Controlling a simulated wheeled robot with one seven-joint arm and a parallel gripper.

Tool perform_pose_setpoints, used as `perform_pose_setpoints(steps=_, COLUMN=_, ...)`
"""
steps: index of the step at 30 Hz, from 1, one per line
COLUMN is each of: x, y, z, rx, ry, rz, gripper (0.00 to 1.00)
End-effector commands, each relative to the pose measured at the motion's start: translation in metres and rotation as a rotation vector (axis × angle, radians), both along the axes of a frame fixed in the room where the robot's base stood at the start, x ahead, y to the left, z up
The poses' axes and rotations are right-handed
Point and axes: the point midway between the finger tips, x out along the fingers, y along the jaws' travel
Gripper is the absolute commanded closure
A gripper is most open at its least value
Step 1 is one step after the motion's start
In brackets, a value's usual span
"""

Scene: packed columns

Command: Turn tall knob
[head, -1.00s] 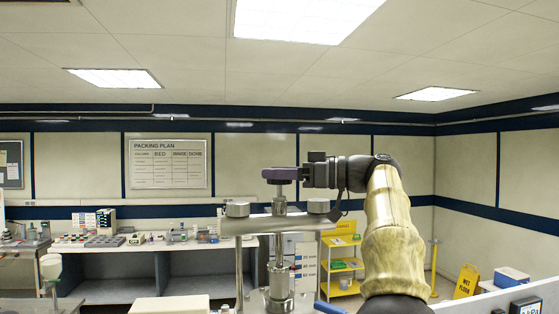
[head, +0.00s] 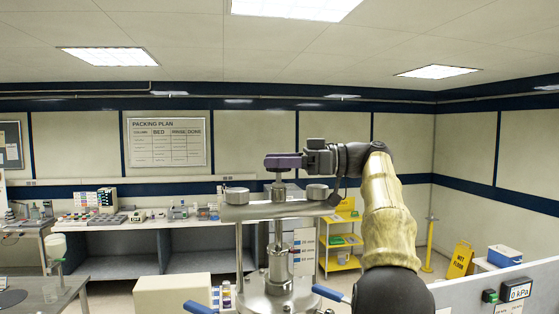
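A steel column press stands in front of me, with a crossbar (head: 262,211) on two posts. A tall central stem (head: 278,190) rises from the middle of the crossbar. Its top, where the tall knob sits, is mostly hidden behind my gripper. My gripper (head: 283,162) comes in from the right, level, with its purple fingers across the top of the stem. The finger gap does not show, so I cannot tell whether they grip the knob. Two low grey knobs sit on the crossbar, one on the left (head: 237,195) and one on the right (head: 317,192).
Blue-handled levers (head: 330,293) stick out low on the press. A cream box (head: 172,293) stands at lower left. A white panel with a pressure display (head: 517,290) is at lower right. A bench (head: 170,229) with lab items and a yellow cart (head: 342,242) are behind.

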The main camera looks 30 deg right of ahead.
Motion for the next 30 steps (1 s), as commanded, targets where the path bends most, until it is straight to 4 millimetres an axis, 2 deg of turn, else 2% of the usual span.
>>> perform_pose_setpoints(steps=9, x=0.0, y=-0.001, z=0.0, rx=0.0, ry=-0.001, rz=0.0, gripper=0.33)
perform_pose_setpoints(steps=14, x=-0.004, y=-0.01, z=0.0, rx=0.0, ry=-0.001, rz=-0.001, gripper=0.33)
perform_pose_setpoints(steps=27, x=-0.041, y=-0.082, z=0.003, rx=0.002, ry=-0.001, rz=-0.003, gripper=0.33)
perform_pose_setpoints(steps=30, x=-0.047, y=-0.094, z=0.002, rx=0.002, ry=-0.001, rz=-0.002, gripper=0.33)
